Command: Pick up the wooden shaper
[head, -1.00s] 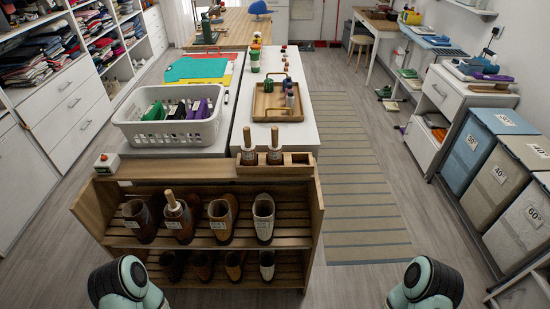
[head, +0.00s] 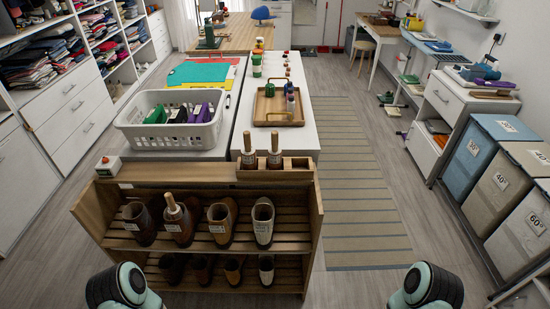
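A pale wooden shaper (head: 172,206) with a knob on top stands upright in the second boot from the left (head: 180,228), on the upper shelf of the wooden rack (head: 88,208). Its lower part is hidden inside the boot. Two similar wooden-handled pieces, at left (head: 249,152) and right (head: 274,152), stand in a small wooden box (head: 295,170) on top of the rack. I cannot tell whether they are also shapers. Only rounded teal and black parts of my arms show at the bottom edge. Neither gripper is in view.
More boots stand beside it (head: 222,222) and on the lower shelf. A white basket (head: 170,140) and a wooden tray (head: 277,115) sit on the tables behind the rack. Labelled bins (head: 500,185) line the right side. The striped mat (head: 360,190) is clear.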

